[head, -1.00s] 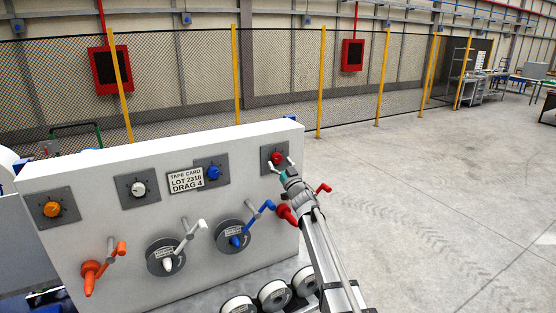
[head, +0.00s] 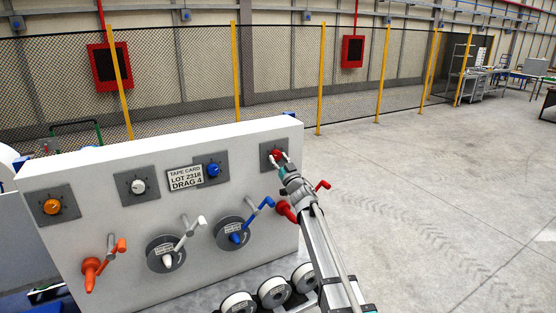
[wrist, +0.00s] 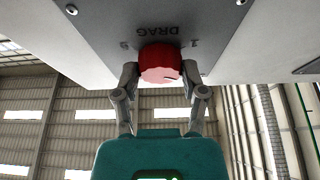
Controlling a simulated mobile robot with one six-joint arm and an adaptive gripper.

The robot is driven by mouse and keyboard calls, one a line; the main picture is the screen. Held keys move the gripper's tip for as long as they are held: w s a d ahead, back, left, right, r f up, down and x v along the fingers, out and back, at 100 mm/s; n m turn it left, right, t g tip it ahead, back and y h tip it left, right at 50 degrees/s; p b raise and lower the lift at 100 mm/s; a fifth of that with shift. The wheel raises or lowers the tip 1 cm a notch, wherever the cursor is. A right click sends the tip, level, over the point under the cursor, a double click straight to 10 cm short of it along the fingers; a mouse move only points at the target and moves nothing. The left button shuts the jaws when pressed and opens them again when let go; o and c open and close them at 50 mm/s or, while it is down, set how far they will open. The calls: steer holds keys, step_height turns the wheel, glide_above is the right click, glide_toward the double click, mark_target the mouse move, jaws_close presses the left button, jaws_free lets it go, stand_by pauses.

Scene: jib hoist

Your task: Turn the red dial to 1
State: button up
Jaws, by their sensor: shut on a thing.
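The red dial (wrist: 160,64) sits on a grey plate (wrist: 110,30) marked DRAG, which appears upside down in the wrist view. A digit that looks like 1 shows near its right side, and another digit at its left is hard to read. My gripper (wrist: 160,78) has one finger on each side of the dial and is shut on it. In the head view my gripper (head: 279,162) reaches the red dial (head: 273,156) at the panel's upper right. The dial's pointer is not clear in either view.
The white panel (head: 110,220) also carries orange (head: 52,206), white (head: 138,187) and blue (head: 214,170) dials, with cranks below. A red crank (head: 322,185) is close beside my arm. Several reels (head: 272,292) lie at the panel's foot. The floor at right is clear.

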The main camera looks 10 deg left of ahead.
steer(key=shift+n+g+y, duration=0.4)
steer(key=shift+n, duration=0.5)
steer(key=n+g+y, duration=0.1)
steer(key=n, duration=0.2)
steer(key=n+g+y+p, duration=0.1)
steer(key=n, duration=0.2)
steer(key=shift+w+r+n+g, duration=0.2)
steer(key=shift+n+g, duration=0.1)
steer(key=shift+n, duration=0.1)
steer(key=n+g+p, duration=0.1)
steer(key=n, duration=0.1)
steer(key=n+g+y+p, duration=0.1)
steer(key=n, duration=0.2)
steer(key=shift+d+n, duration=0.15)
steer(key=shift+n, duration=0.15)
steer(key=shift+n+g+p, duration=0.5)
steer(key=shift+n+g, duration=0.2)
steer(key=shift+n, duration=0.4)
steer(key=shift+s, duration=0.1)
steer(key=o, duration=1.2)
steer(key=shift+c, duration=0.2)
steer(key=shift+f, duration=0.1)
